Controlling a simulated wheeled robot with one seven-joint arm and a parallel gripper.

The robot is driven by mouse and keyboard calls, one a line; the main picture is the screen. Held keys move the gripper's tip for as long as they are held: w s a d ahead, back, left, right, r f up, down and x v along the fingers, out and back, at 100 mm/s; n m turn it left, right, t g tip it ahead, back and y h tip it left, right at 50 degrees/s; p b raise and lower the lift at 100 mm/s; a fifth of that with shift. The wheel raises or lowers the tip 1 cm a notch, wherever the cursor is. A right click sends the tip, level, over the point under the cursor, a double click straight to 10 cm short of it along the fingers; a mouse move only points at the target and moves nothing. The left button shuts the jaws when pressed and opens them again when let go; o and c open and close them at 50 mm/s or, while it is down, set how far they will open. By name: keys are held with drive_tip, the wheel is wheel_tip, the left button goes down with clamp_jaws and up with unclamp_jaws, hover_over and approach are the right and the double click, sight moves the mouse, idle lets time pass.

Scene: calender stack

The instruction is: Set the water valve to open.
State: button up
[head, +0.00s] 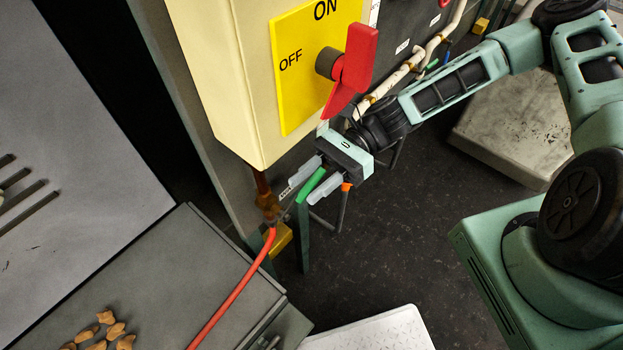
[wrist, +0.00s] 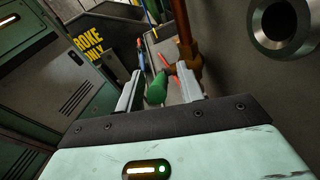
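A valve with a green handle (head: 311,184) sits by a brown pipe (head: 264,192) below the cream cabinet. Its label is too small to read, so I cannot tell for sure that this is the water valve. My gripper (head: 303,191) is open, with its two pale fingers on either side of the green handle. The wrist view shows the green handle (wrist: 156,88) between the fingers (wrist: 158,70), with a visible gap on each side. The handle's joint to the pipe is partly hidden.
A red rotary switch (head: 354,72) on a yellow ON/OFF plate (head: 292,95) is just above my gripper. A red hose (head: 232,295) runs down over a grey surface (head: 165,285) holding several tan pieces. An orange-tipped post (head: 345,187) stands close right.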

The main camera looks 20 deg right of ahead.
drive_tip(key=b+v, duration=0.3)
drive_tip(key=v, duration=1.4)
drive_tip(key=shift+d+b, duration=0.2)
drive_tip(key=shift+b, duration=0.15)
drive_tip(key=shift+w, duration=0.1)
